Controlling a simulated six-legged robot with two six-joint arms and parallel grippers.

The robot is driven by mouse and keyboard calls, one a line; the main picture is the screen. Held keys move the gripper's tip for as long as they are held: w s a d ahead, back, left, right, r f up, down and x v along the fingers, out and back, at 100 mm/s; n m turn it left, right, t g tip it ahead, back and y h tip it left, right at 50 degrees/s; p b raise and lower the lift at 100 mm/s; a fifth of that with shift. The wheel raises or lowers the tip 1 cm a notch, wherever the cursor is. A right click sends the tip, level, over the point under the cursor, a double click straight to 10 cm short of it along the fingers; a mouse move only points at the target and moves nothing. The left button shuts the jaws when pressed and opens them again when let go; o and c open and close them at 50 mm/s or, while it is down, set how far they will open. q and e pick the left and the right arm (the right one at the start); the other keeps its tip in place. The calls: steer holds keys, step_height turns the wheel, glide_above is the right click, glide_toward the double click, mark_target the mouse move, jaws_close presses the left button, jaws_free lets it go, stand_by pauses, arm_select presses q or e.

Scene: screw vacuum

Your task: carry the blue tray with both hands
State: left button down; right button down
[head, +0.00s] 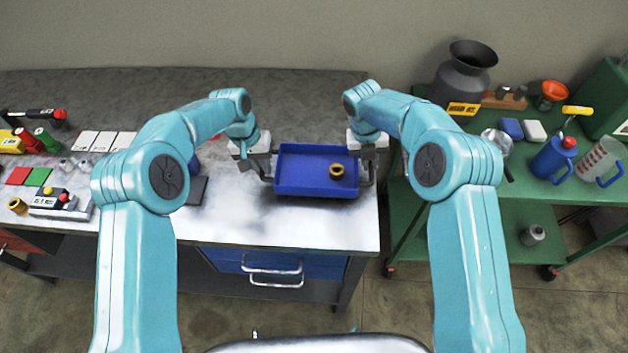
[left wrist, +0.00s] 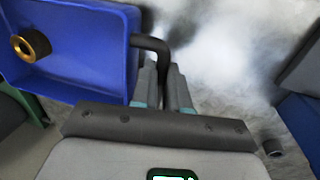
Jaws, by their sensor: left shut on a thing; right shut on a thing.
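The blue tray (head: 290,180) is at the right end of the grey workbench, with a brass ring (head: 337,169) inside it. My left gripper (head: 264,172) is at the tray's left side, shut on its dark handle. In the left wrist view the fingers (left wrist: 171,95) close around the dark bent handle (left wrist: 152,46) of the tray (left wrist: 95,75). My right gripper (head: 368,170) is at the tray's right side, shut on the handle there; its fingertips are partly hidden. I cannot tell whether the tray touches the bench.
The workbench (head: 250,222) is clear in front of the tray. Tools, cards and a small box (head: 55,203) lie at the left. A green cart (head: 410,215) stands right of the bench across a narrow gap, bearing a grey can (head: 465,75) and a blue jug (head: 550,160).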

arm_select(q)
steer(key=shift+w+f, duration=0.1)
steer(key=shift+f, duration=0.45)
arm_select(e)
steer(key=shift+w+f, duration=0.1)
steer(key=shift+f, duration=0.4)
arm_select(q)
steer(key=shift+f, duration=0.35)
arm_select(e)
steer(key=shift+f, duration=0.35)
arm_select(q)
steer(key=c, duration=1.1)
jaws_free()
arm_select(e)
steer(key=c, duration=1.1)
jaws_free()
steer(key=shift+f, duration=0.1)
steer(key=shift+a+r, duration=0.1)
steer(key=shift+r, duration=0.1)
arm_select(q)
steer(key=r, duration=0.2)
steer(key=a+r, duration=0.1)
steer(key=r, duration=0.4)
steer(key=shift+a+r, duration=0.25)
steer(key=shift+r, duration=0.15)
arm_select(e)
steer(key=v, duration=1.1)
steer(key=shift+r, duration=0.3)
